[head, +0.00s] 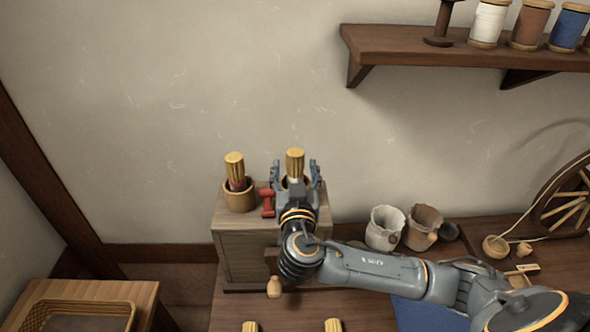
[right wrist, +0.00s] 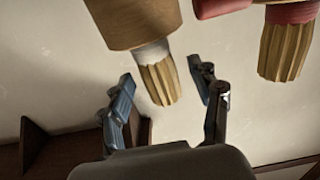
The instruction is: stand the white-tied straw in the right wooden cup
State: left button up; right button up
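The white-tied straw (head: 295,161) stands in the right wooden cup on a small cabinet. Its white tie shows at the cup's mouth in the right wrist view (right wrist: 153,55), where the right wooden cup (right wrist: 130,20) appears upside down. My right gripper (head: 296,174) is open, with one finger on each side of the straw. In the right wrist view its fingers (right wrist: 165,92) stand apart from the straw. In the head view the gripper hides most of that cup. A red-tied straw (head: 235,168) stands in the left wooden cup (head: 239,198). My left gripper is out of view.
A small red object (head: 267,203) lies between the cups on the cabinet (head: 240,240). A pale pot (head: 384,230) and a brown pot (head: 422,228) stand to the right, near a spinning wheel (head: 565,200). A spool shelf (head: 440,55) hangs above. Two straw tops (head: 333,325) show at the bottom edge.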

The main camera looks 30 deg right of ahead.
jog(key=shift+s+a, duration=0.1)
jog(key=shift+s, duration=0.1)
jog(key=v, duration=1.1)
jog(key=shift+s, duration=0.25)
jog(key=shift+a, duration=0.1)
dwell(0.3)
